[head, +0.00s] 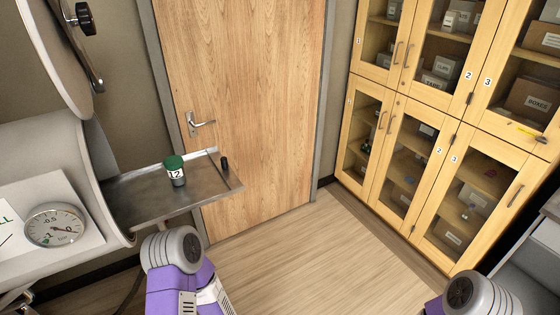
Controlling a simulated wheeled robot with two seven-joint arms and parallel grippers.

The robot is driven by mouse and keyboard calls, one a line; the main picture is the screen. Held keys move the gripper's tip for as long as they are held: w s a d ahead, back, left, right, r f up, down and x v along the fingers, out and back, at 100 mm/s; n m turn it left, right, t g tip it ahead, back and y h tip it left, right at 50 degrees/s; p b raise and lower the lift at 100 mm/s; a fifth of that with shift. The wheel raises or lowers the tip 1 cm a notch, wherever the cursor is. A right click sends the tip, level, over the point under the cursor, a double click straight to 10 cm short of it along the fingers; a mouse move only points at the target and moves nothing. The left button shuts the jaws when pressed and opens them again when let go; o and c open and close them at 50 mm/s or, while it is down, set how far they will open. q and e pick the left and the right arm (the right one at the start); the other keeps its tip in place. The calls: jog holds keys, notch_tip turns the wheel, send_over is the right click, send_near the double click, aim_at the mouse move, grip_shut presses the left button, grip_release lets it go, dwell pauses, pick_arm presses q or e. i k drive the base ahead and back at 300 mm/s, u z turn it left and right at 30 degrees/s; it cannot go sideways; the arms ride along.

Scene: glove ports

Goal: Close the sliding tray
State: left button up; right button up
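The sliding tray (145,192) is a flat metal tray. It sticks out to the right from the open round mouth of a grey cylinder (100,165) at the left of the head view. A small black upright piece (224,163) is at the tray's outer end. Purple and grey links of my arms show at the bottom, left of the middle and at the right corner. Neither of my grippers shows.
The cylinder's round door (55,50) stands open above its mouth, with a black knob (85,18). A gauge (55,226) is on the left. A closed wooden door (245,100) is behind the tray. Glass-fronted cabinets (400,160) stand at right. The floor between is clear.

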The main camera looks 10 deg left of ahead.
aim_at(141, 198)
jog(key=z, duration=1.45)
jog(key=i, duration=1.45)
jog(key=u, duration=3.9)
jog(key=k, duration=1.3)
jog(key=z, duration=0.05)
jog(key=i, duration=0.6)
jog(key=z, duration=0.45)
jog(key=i, duration=0.95)
jog(key=u, duration=0.4)
